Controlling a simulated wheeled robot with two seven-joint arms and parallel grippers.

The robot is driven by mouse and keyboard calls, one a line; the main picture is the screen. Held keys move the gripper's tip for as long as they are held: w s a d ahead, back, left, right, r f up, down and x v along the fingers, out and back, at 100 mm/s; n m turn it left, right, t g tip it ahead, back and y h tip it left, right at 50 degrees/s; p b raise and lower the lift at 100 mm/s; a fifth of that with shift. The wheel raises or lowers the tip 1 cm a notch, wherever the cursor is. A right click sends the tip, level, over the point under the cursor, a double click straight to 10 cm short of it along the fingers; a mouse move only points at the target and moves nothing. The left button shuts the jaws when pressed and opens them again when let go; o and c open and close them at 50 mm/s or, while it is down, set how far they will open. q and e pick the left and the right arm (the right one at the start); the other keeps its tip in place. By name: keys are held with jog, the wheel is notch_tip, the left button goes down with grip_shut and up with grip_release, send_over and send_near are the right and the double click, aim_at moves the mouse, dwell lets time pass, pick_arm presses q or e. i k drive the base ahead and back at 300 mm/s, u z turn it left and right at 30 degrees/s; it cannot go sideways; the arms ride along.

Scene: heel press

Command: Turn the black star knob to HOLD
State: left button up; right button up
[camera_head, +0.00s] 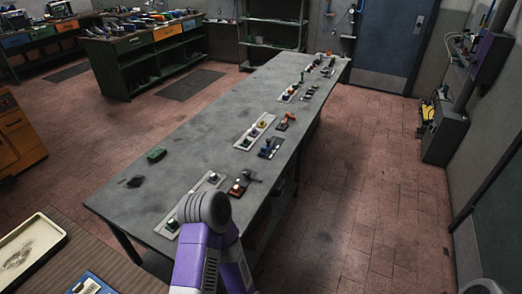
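A long grey workbench (215,120) carries several small control panels along its right side. The nearest panel (190,207) is partly covered by my purple arm with its grey rounded joint, which reaches up from the bottom middle. A green knob (172,225) and a pale knob (213,177) show on that panel. Beside it is a unit with an orange-brown base (237,190) and a dark lever-like top (252,175). I cannot tell which item is the black star knob, nor read any HOLD mark. Neither gripper shows.
A second panel (255,131) and a blue-black unit (270,147) stand farther along. A tray (58,236) is at the lower left. The tiled floor right of the bench is clear.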

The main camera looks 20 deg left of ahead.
aim_at(246, 172)
jog(key=i, duration=1.5)
jog(key=u, duration=0.05)
